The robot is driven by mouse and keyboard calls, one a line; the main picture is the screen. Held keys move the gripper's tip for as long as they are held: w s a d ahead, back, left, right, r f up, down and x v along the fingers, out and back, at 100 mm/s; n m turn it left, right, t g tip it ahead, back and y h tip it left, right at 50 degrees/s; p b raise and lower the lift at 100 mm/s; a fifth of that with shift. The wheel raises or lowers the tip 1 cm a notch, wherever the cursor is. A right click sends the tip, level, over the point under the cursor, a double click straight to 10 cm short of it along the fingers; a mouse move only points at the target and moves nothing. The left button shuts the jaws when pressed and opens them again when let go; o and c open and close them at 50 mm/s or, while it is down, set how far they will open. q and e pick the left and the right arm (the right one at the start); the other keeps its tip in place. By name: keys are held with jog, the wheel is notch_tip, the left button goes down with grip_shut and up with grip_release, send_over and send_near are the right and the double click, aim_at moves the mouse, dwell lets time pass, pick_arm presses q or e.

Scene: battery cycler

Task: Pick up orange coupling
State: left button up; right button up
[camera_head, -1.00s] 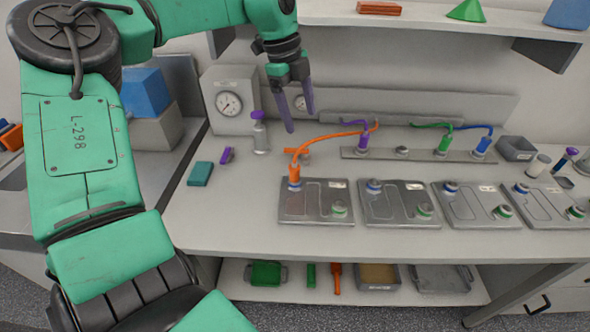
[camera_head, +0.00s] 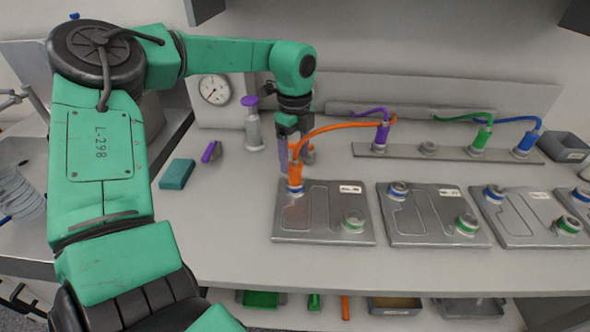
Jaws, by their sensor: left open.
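The orange coupling (camera_head: 295,175) stands upright on the back left port of the leftmost grey plate (camera_head: 322,227). An orange hose (camera_head: 345,127) runs from its top in an arc to the right, to the rear rail. My left gripper (camera_head: 290,163) points down at the coupling, with its fingers open. One finger shows just left of the coupling's top; the other is partly hidden by the hose and coupling. I cannot tell whether the fingers touch it. My right gripper is not in view.
More grey plates (camera_head: 432,231) with capped ports stand to the right. The rear rail (camera_head: 405,151) holds a purple coupling (camera_head: 381,136), a green one and a blue one. A teal block (camera_head: 177,174) and a purple-topped bottle (camera_head: 252,128) stand left. The bench front is clear.

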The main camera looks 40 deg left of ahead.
aim_at(295, 169)
pick_arm(q)
jog(key=f, duration=0.2)
jog(key=f+p, duration=0.1)
jog(key=f, duration=0.1)
jog(key=shift+s+d, duration=0.2)
jog(key=shift+f, duration=0.1)
grip_shut()
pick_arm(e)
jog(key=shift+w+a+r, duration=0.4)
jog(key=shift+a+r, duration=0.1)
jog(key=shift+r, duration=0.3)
pick_arm(q)
jog(key=shift+w+r, duration=0.15)
jog(key=shift+r, duration=0.3)
notch_tip(295, 169, up, 19)
jog(key=b, duration=0.1)
jog(key=shift+b, duration=0.4)
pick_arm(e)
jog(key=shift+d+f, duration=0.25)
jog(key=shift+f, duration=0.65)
pick_arm(q)
jog(key=shift+r, duration=0.1)
